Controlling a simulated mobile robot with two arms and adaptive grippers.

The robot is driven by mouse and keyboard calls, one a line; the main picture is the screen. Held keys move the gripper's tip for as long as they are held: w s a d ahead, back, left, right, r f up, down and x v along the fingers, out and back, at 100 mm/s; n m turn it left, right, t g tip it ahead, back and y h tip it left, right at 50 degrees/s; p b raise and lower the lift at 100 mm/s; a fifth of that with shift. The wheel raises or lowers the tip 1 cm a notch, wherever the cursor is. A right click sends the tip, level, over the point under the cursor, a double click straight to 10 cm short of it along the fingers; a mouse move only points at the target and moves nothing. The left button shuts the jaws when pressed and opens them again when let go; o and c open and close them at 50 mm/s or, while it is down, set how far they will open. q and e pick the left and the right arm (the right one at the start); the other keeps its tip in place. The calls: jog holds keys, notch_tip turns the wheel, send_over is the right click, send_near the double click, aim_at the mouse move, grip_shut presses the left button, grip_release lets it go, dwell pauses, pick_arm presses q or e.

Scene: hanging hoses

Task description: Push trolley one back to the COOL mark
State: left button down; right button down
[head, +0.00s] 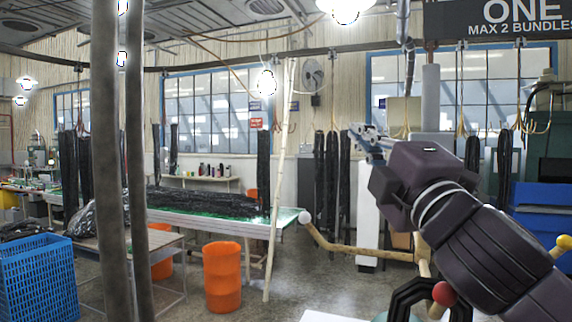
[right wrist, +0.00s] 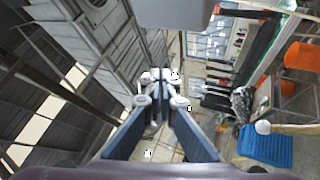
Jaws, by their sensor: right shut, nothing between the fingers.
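A dark sign reading ONE, MAX 2 BUNDLES (head: 505,18) hangs at the top right of the head view. I cannot make out trolley one itself or a COOL mark in either view. My right gripper (head: 368,136) is raised below and left of the sign, pointing away from me. In the right wrist view its two fingers (right wrist: 160,82) meet at the tips, with nothing between them. My left gripper is not in view.
An overhead rail (head: 300,57) crosses the room, with dark hose bundles (head: 332,172) hanging beyond. Two grey uprights (head: 137,190) stand close at left. A pale pole (head: 277,190), orange bin (head: 222,277), blue crate (head: 35,280) and a ball-ended wooden bar (head: 345,248) stand lower.

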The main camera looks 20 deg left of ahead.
jog(key=s+b, duration=0.1)
jog(key=s, duration=0.5)
jog(key=shift+s, duration=0.25)
